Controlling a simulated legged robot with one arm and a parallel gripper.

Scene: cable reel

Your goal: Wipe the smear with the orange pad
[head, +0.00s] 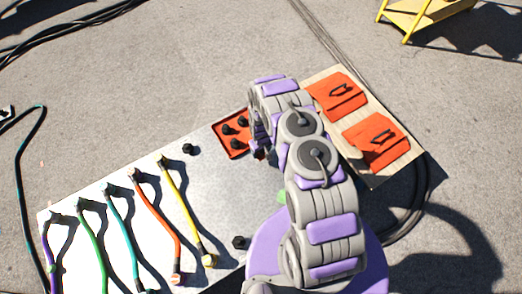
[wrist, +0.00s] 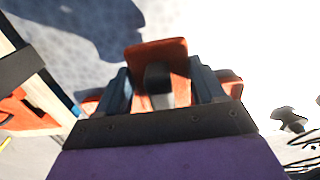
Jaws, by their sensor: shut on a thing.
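My gripper (wrist: 160,88) is shut on the dark and grey grip of the orange pad (wrist: 155,53) in the wrist view. The pad's upper part shows beyond the fingers, with more orange to either side. In the head view my gripper is at the far edge of the metal plate (head: 225,185), beside an orange tray with black knobs, and my arm hides much of it. A small pale green patch (head: 283,197) shows on the plate beside my arm. I cannot tell whether it is the smear.
Several coloured cables (head: 140,215) lie across the plate's left part. A black knob (head: 239,242) stands near its front edge. The orange tray (head: 232,144) is at the back. A wooden board (head: 372,178) with two orange pieces lies to the right. A yellow stand (head: 425,18) is far right.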

